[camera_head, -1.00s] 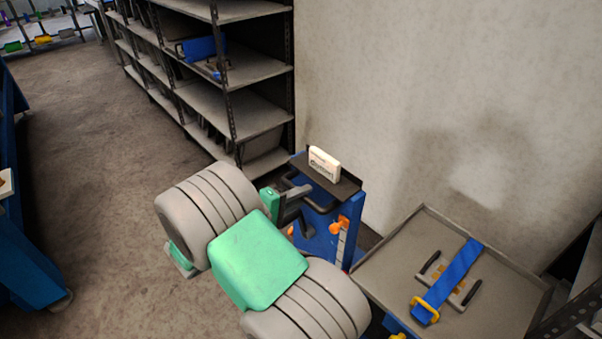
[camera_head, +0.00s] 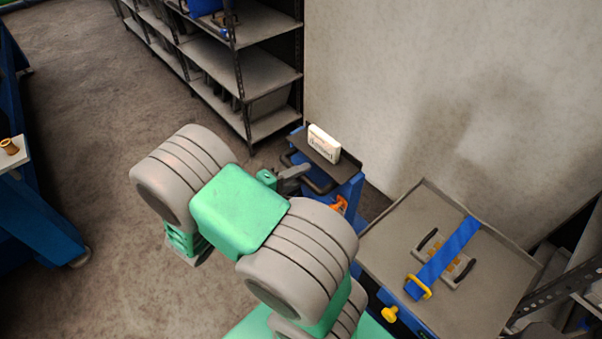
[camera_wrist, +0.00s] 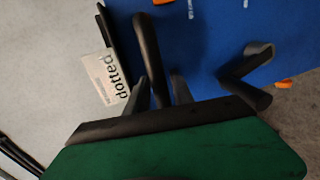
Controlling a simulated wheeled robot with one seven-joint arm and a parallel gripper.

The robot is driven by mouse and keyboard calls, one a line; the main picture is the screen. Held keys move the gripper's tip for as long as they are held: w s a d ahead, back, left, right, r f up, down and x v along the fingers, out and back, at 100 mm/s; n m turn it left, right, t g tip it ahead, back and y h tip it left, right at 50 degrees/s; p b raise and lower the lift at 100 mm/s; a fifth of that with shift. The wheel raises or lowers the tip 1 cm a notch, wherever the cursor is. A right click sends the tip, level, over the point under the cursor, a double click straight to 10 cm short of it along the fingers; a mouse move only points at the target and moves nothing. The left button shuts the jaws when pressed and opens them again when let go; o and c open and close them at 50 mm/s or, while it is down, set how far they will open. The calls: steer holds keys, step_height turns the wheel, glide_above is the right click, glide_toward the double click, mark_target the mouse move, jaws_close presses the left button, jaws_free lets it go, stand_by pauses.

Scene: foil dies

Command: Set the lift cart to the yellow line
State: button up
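The lift cart is a blue upright (camera_head: 345,192) with a dark top shelf, a dark push handle (camera_head: 322,188) and a grey platform tray (camera_head: 385,245) to the right. A blue strap (camera_head: 445,258) and a handled plate lie on the tray. My gripper (camera_head: 300,171) is at the handle. In the wrist view, my gripper's fingers (camera_wrist: 158,88) stand apart on either side of the handle bar (camera_wrist: 148,45); contact is unclear. I cannot make out a yellow line.
A white labelled box (camera_head: 324,143) stands on the cart's top shelf. Grey shelving (camera_head: 250,75) is behind, and a wall (camera_head: 400,90) borders the cart. A blue bench (camera_head: 40,235) is at the left. The floor between is clear. A yellow knob (camera_head: 389,314) shows below the tray.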

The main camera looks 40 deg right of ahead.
steer(key=shift+o, duration=1.1)
steer(key=p+v, duration=0.2)
steer(key=v, duration=0.5)
steer(key=shift+a, duration=0.3)
steer(key=shift+r, duration=0.15)
